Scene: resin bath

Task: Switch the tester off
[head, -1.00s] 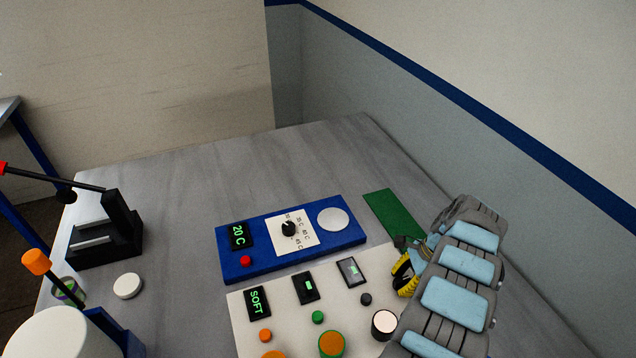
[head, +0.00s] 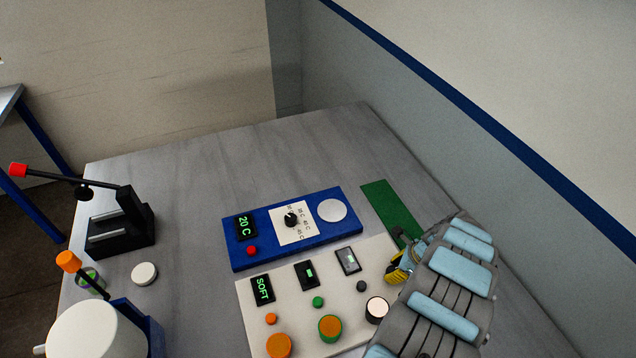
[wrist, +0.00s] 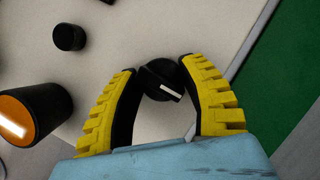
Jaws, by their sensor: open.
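A pale control panel (head: 326,290), which seems to be the tester, lies on the bench with small screens, one reading SOFT (head: 262,289), and several buttons. My gripper (head: 400,265) is over its right edge, beside the small black round button (head: 361,285). In the wrist view, a black rotary knob (wrist: 161,80) with a white pointer line sits between the tips of my open yellow fingers (wrist: 162,75). The fingers are on both sides of it; whether they touch it is unclear. My gripper hides this knob in the head view.
A blue unit (head: 296,237) with a dial and a 20 C screen lies behind the panel. A green mat (head: 390,207) is at its right. A cylinder (head: 376,309) stands near my gripper. A black lever press (head: 125,224) is at left.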

